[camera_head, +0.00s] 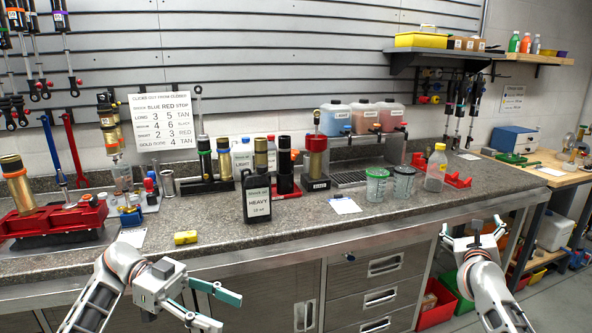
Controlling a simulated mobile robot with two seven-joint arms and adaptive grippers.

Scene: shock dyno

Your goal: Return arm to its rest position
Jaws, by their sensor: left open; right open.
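My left gripper (217,308) is at the lower left, in front of the bench's front edge. Its teal-padded fingers are spread, with nothing between them. My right gripper (473,232) is at the lower right, in front of the counter edge near the drawers. Its fingers are apart and empty. Both arms come up from the bottom of the view, and neither gripper touches anything on the bench.
Coloured bins (437,303) stand below right. The counter's front strip is mostly clear.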

